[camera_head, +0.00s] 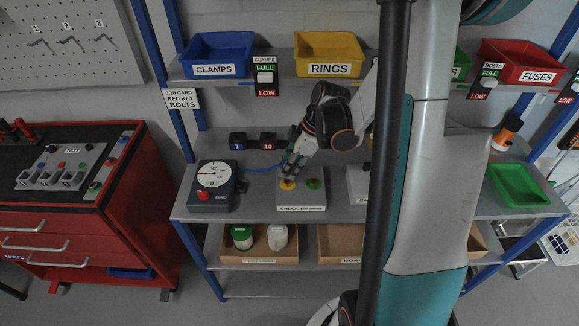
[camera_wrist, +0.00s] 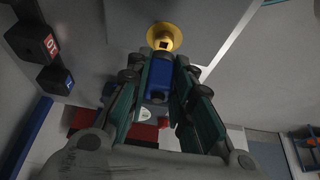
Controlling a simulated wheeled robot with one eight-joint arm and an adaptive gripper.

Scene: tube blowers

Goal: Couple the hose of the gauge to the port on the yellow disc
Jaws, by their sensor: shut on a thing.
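The gauge (camera_head: 213,186) is a dark box with a white dial and a red button, on the shelf's middle level. In the wrist view my gripper (camera_wrist: 160,70) is shut on the blue hose end (camera_wrist: 159,82). The yellow disc (camera_head: 287,185) is on a white-fronted box (camera_head: 302,203), right below my fingertips. The wrist view shows the yellow disc (camera_wrist: 177,37) with a dark square port just beyond the hose end. I cannot tell whether hose end and port touch.
Two small dark numbered blocks (camera_head: 253,140) stand behind. A pale box (camera_head: 359,183) stands to the right. Blue (camera_head: 213,56) and yellow (camera_head: 329,55) bins are on the shelf above.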

